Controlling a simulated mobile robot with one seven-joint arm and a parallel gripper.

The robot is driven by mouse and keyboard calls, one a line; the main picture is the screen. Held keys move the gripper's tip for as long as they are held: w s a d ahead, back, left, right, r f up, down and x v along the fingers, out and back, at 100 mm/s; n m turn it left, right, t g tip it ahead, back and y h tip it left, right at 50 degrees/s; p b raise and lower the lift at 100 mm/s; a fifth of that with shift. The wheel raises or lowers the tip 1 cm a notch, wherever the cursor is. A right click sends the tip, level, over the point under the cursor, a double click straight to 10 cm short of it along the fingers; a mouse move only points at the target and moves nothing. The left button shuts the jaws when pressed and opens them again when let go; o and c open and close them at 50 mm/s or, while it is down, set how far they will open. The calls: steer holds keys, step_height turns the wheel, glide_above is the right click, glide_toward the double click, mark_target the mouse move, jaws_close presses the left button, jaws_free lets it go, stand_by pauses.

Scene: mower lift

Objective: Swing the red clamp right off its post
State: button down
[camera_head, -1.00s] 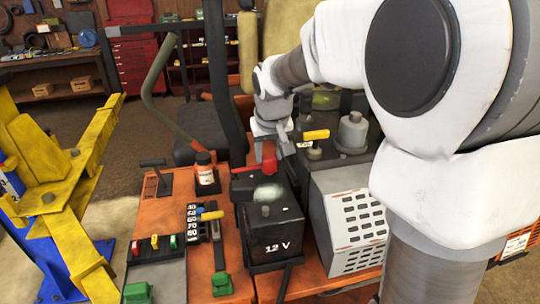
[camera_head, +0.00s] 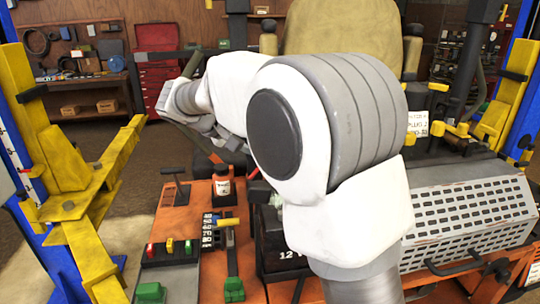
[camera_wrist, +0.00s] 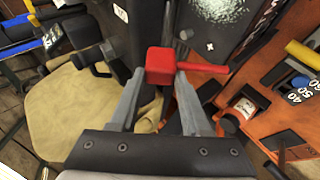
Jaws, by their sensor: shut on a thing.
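The red clamp (camera_wrist: 160,64) is a blocky head with a thin red handle reaching right in the wrist view. My gripper (camera_wrist: 160,76) is shut on its head, one grey finger on each side. The black 12 V battery (camera_wrist: 250,18), with a plus mark, lies just beyond the clamp. I cannot tell whether the clamp still sits around its post. In the head view my arm hides the clamp's head; a small bit of red (camera_head: 253,174) shows beside it. The battery (camera_head: 270,255) is partly covered by my arm there.
A perforated grey cover (camera_head: 465,220) is to the right. A yellow lift post (camera_head: 60,150) stands at the left.

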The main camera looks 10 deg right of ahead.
steer(key=shift+a+r+n+t+h+b, duration=0.1)
steer(key=shift+a+n+t+h+b, duration=0.3)
steer(key=shift+a+h, duration=1)
steer(key=shift+a+n+t+h+b, duration=0.2)
steer(key=shift+a+n+h+b, duration=0.4)
steer(key=shift+a+h, duration=0.8)
steer(key=shift+c, duration=1.8)
jaws_free()
steer(key=b+v, duration=0.1)
steer(key=v, duration=1.6)
steer(key=shift+a, duration=0.2)
